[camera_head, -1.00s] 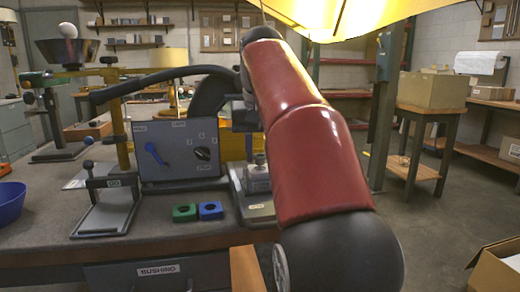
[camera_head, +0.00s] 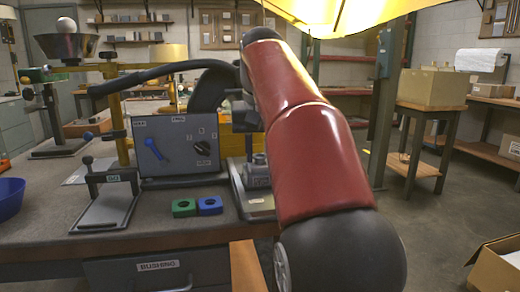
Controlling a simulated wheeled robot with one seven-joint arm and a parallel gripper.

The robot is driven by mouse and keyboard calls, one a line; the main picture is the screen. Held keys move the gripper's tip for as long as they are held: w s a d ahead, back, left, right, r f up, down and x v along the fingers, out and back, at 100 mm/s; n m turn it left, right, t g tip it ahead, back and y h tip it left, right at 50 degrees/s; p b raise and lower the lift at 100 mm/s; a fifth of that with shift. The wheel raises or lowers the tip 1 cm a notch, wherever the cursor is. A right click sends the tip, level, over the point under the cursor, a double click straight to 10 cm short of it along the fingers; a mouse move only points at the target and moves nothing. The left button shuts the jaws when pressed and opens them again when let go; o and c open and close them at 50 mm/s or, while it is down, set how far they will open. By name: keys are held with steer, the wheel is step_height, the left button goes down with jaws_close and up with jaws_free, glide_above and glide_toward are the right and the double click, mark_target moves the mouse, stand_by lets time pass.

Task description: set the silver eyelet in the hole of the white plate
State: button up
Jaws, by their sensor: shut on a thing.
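My gripper (camera_head: 246,122) shows only as a dark part at the far end of my red arm, above the bench. Its fingertips are mostly hidden by the arm and too small to make out. I cannot see the silver eyelet. I cannot pick out the white plate or its hole with certainty. A grey fixture with a pale base (camera_head: 258,207) stands below the gripper, partly hidden behind my arm.
A grey control box (camera_head: 177,147) with a blue lever stands left of the gripper. A green block (camera_head: 184,208) and a blue block (camera_head: 210,205) lie before it. A small press (camera_head: 105,212) and a blue bowl (camera_head: 10,198) are further left. The bench front is clear.

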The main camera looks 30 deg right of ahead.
stand_by(0.7)
steer(key=o, duration=1)
steer(key=p+v, duration=0.2)
steer(key=v, duration=0.3)
steer(key=shift+r, duration=0.35)
steer(key=shift+v, duration=1)
